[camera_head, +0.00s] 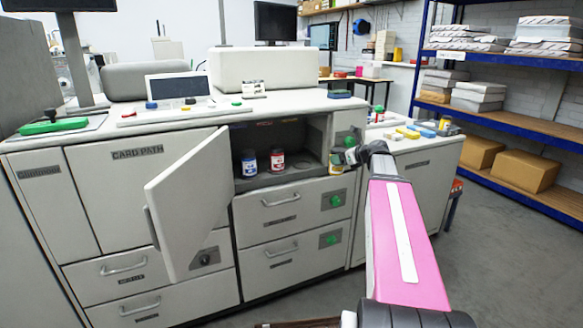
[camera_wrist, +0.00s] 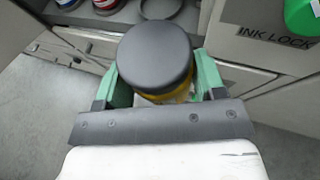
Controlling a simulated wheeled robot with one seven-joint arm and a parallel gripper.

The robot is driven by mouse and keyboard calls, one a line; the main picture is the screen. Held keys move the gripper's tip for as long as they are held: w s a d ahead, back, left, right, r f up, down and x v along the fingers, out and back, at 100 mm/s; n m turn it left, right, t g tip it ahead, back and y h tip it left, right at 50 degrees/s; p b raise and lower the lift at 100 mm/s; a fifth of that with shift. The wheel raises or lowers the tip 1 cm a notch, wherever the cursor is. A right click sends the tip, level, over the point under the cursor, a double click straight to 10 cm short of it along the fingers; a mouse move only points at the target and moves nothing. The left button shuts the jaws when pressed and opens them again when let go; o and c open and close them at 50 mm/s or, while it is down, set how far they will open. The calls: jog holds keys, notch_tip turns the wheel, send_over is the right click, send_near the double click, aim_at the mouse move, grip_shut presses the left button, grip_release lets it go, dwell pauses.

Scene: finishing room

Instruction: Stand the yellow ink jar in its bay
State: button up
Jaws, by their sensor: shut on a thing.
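The yellow ink jar (camera_wrist: 165,97), with a dark grey lid, is between the green fingers of my gripper (camera_wrist: 157,85), which is shut on it. In the head view the jar (camera_head: 336,168) shows only in part, at the right edge of the open ink compartment (camera_head: 310,178). A blue-labelled jar (camera_head: 249,163) and a red-labelled jar (camera_head: 277,160) stand inside on the compartment floor. In the wrist view an empty ring-shaped bay (camera_wrist: 172,10) shows beyond the held jar, to the right of the standing jars. The jar's underside is hidden.
The open white door (camera_head: 188,200) stands out to the left of the compartment. The INK LOCK panel (camera_wrist: 272,45) with a green knob (camera_wrist: 303,16) is close on the right. Drawers with handles lie below. A side table (camera_head: 415,143) holds several small coloured things.

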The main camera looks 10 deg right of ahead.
jog(key=w+a, duration=0.6)
jog(key=w, duration=0.1)
jog(key=w+a, duration=0.3)
jog(key=w, duration=0.1)
jog(key=shift+a, duration=0.3)
jog(key=x, duration=0.3)
jog(key=shift+w+a, duration=0.25)
jog(key=shift+a, duration=0.05)
jog(key=shift+f, duration=0.2)
jog(key=shift+f, duration=0.1)
jog(key=o, duration=1.1)
jog(key=shift+o, duration=0.2)
